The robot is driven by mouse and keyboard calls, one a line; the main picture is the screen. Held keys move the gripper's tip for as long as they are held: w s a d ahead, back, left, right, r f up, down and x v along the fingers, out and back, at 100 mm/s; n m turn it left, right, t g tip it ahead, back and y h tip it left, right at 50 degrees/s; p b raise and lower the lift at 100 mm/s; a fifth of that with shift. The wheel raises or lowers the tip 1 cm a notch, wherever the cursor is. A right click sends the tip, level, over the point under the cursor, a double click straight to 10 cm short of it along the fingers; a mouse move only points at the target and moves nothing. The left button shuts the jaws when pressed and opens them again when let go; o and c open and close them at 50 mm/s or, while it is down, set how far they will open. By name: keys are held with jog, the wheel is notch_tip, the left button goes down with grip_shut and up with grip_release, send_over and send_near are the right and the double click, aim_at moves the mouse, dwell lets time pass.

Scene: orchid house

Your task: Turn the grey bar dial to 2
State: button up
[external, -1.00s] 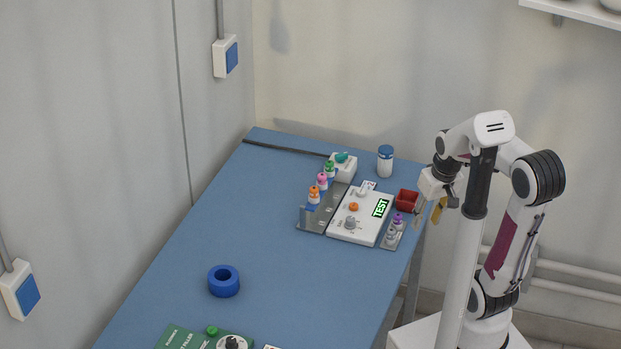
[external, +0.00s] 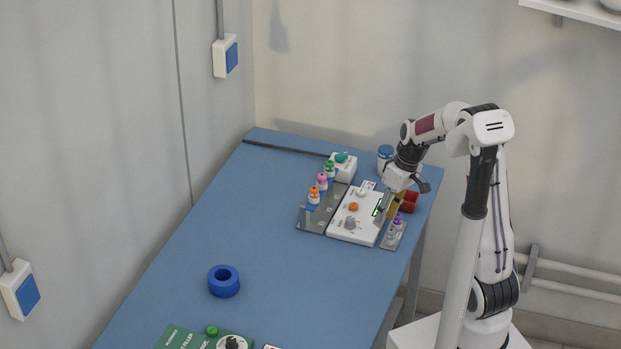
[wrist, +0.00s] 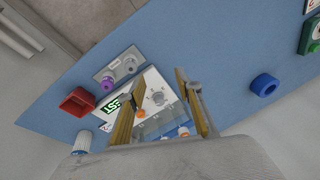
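The grey bar dial (external: 350,223) sits on the near part of the white panel (external: 341,235), which lies on the blue bench. In the wrist view the dial (wrist: 158,98) shows between my two yellow fingers, beyond them. Its number marks are too small to read. My gripper (external: 388,213) is open and empty above the panel's right side, to the right of the dial and apart from it.
An orange knob (external: 353,207) is on the same panel. A plate with purple and grey pieces (external: 391,242) lies right of it, and a red bin (external: 410,202) is close to my gripper. A blue ring (external: 223,281) lies on open bench.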

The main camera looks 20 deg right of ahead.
aim_at(351, 219)
jog(key=w, duration=0.1)
jog(key=w+f+n, duration=0.1)
jog(key=w, duration=0.1)
jog(key=w+a+f+n, duration=0.1)
jog(key=w, duration=0.1)
jog(key=shift+w+f+y, duration=0.1)
jog(key=shift+f+y, duration=0.15)
jog(key=shift+y, duration=0.15)
jog(key=shift+w+a+r+n+t, duration=0.15)
jog(key=shift+w+r+n+t, duration=0.15)
jog(key=shift+w+n, duration=0.5)
jog(key=shift+w+a+r+n+t, duration=0.1)
jog(key=shift+w+r+n+t, duration=0.2)
jog(key=shift+w+n, duration=0.55)
jog(key=shift+w+a+r+n+t, duration=0.15)
jog(key=shift+w+r+n+t, duration=0.15)
jog(key=shift+w+n, duration=0.5)
jog(key=shift+s+f, duration=0.15)
jog(key=shift+f, duration=0.05)
jog(key=shift+x, duration=3.8)
jog(key=shift+a+r, duration=0.1)
jog(key=shift+a, duration=0.05)
grip_shut()
